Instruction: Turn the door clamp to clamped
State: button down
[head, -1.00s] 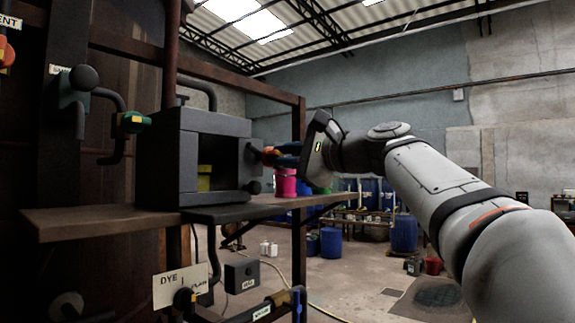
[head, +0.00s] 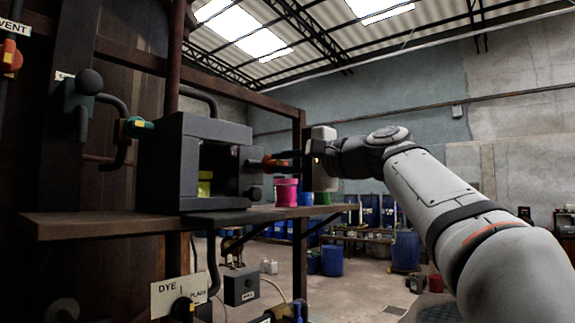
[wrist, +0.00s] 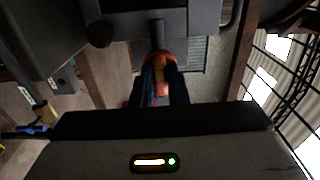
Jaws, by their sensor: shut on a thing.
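The door clamp has an orange-red handle (head: 272,166) that sticks out on the right of a dark grey box (head: 165,165) on a shelf. My gripper (head: 288,164) is shut on this handle from the right. In the wrist view the orange handle (wrist: 160,70) sits between my two dark fingers (wrist: 162,88), with a grey stem (wrist: 156,32) beyond it. The fingers hide part of the handle. The box front has a dark opening, and a yellow thing (head: 205,188) shows inside. I cannot tell the clamp's marked position.
The brown shelf (head: 110,222) runs under the box. A rusty post (head: 299,140) stands close to my gripper. A pink tub (head: 286,192) is behind. Pipes and a green-and-yellow valve handle (head: 138,124) are on the left. Blue barrels (head: 406,250) stand on the floor farther back.

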jog(key=c, duration=1.4)
grip_release()
jog(key=shift+c, duration=0.2)
jog(key=b+v, duration=0.1)
jog(key=v, duration=0.6)
jog(key=shift+s+d+b, duration=0.25)
jog(key=shift+b, duration=0.05)
jog(key=shift+f, duration=0.15)
